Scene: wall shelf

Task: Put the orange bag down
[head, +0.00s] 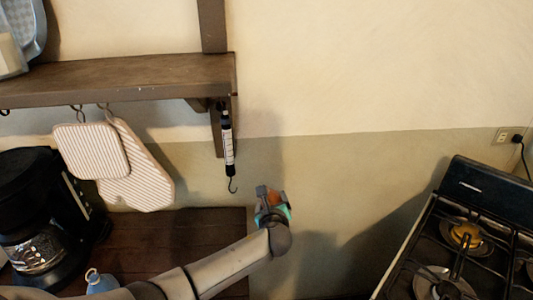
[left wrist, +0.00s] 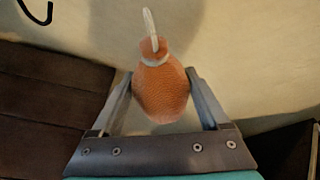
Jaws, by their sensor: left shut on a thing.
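The orange bag (left wrist: 160,90) has a textured round body, a pale tie at its neck and a white loop on top. My left gripper (left wrist: 160,88) is shut on it, one finger on each side of the body. In the head view the left gripper (head: 270,193) is held in front of the wall, just right of the wooden counter, and a bit of orange bag (head: 273,198) shows between its fingers. A hanging scale (head: 228,145) with a hook at its lower end hangs from the shelf bracket, above and left of the gripper. My right gripper is not in view.
A wooden shelf (head: 120,78) holds pot holders (head: 92,150) on hooks. Below, a dark counter (head: 180,235) carries a black coffee maker (head: 35,215) and a small light-blue bag (head: 100,283). A gas stove (head: 470,240) stands at the right. The counter's middle is bare.

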